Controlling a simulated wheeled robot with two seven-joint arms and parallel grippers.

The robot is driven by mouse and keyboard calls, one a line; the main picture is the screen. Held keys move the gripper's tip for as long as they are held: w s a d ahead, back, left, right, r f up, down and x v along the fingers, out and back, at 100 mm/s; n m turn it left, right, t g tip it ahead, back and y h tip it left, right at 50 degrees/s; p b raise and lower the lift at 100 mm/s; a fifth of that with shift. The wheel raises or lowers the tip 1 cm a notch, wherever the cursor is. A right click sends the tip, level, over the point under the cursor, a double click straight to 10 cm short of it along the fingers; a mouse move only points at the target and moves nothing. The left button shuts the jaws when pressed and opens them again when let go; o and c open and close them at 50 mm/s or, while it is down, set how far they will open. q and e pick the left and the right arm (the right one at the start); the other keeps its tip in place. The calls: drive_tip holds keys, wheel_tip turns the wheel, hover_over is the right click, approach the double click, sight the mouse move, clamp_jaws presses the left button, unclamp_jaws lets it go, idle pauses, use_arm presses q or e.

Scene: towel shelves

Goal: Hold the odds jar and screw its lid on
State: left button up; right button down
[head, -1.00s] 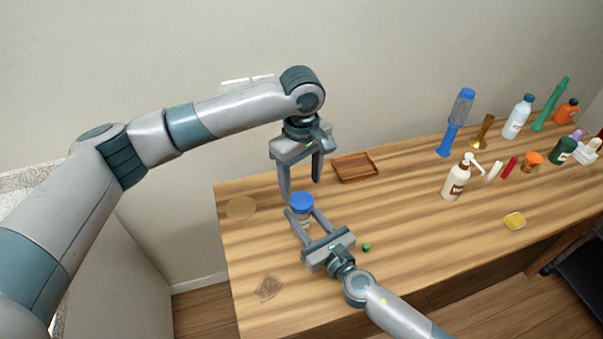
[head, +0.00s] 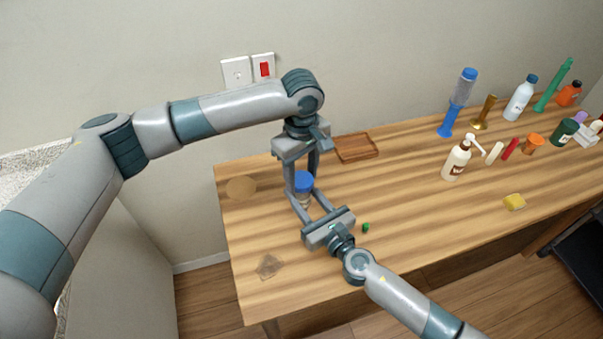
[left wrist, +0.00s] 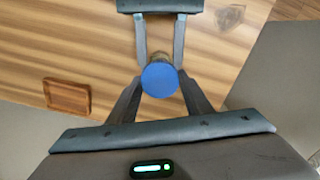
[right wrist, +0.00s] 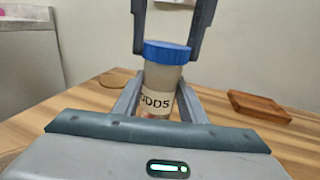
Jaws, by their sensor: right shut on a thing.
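The odds jar (right wrist: 158,98) stands upright, a clear jar with a label reading "ODDS" and small contents at its bottom. Its blue lid (right wrist: 167,50) sits on top of it, also seen from above in the left wrist view (left wrist: 160,79). My right gripper (head: 305,200) is shut on the jar body from the front, one finger on each side. My left gripper (head: 303,178) points down from above, with its fingers open on either side of the lid. I cannot tell whether the lid is tight.
A wooden tray (head: 357,148) lies behind, to the right. A round tan disc (head: 241,188) lies left, a clear flat piece (head: 268,266) front left. A small green item (head: 366,227) lies right of my right gripper. A pump bottle (head: 457,160) and several bottles stand farther right.

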use_arm(q)
drive_tip(key=m, duration=2.1)
drive_tip(key=shift+m, duration=0.4)
drive_tip(key=m, duration=0.5)
drive_tip(key=shift+m, duration=0.4)
drive_tip(key=m, duration=0.6)
drive_tip(key=shift+m, duration=0.3)
drive_tip(key=o, duration=1.2)
drive_tip(key=shift+c, duration=0.2)
drive_tip(key=shift+r, duration=2.2)
